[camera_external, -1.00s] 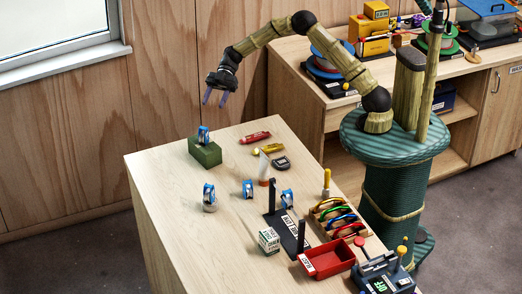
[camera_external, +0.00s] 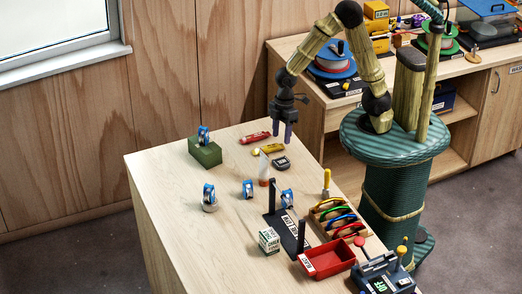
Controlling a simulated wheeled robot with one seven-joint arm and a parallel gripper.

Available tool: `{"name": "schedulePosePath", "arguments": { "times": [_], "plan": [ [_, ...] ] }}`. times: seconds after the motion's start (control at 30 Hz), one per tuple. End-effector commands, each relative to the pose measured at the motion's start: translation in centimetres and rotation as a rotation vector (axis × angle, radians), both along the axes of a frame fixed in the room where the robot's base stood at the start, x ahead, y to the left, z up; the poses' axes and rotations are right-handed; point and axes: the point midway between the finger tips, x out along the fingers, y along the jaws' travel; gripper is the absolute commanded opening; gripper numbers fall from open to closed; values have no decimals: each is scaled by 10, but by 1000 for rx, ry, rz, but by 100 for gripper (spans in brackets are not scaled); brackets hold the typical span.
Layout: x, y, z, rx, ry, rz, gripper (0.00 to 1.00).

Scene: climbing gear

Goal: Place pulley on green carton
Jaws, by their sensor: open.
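A blue pulley (camera_external: 203,135) stands upright on top of the green carton (camera_external: 207,154) at the far left of the table. Another blue pulley (camera_external: 209,194) stands on a small round grey base nearer the front left. Two more blue pulleys, one at the middle (camera_external: 248,188) and one beside the black stand (camera_external: 287,197), are on the table too. My gripper (camera_external: 284,133) is open and empty, pointing down above the back of the table, well to the right of the green carton and apart from it.
Red and yellow tools (camera_external: 255,137), a white-and-orange tube (camera_external: 264,168) and a dark round device (camera_external: 281,163) lie below my gripper. A black stand (camera_external: 287,235), colourful rack (camera_external: 333,215) and red tray (camera_external: 326,260) fill the right. The left front is clear.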

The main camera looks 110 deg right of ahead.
Motion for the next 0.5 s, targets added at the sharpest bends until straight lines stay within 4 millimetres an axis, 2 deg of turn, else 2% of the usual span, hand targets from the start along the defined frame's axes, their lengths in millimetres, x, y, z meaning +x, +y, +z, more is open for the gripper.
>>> {"name": "schedulePosePath", "arguments": {
  "times": [0.03,0.1,0.23,0.33,0.5],
  "plan": [
    [-16,11,3,-33,-4,-25,50],
    [-36,20,5,-70,-19,-79,50],
    [-66,32,7,-104,-58,-159,50],
    [-79,37,7,-108,-77,-201,50],
    [-83,38,7,-108,-83,-220,50]
  ]
}}
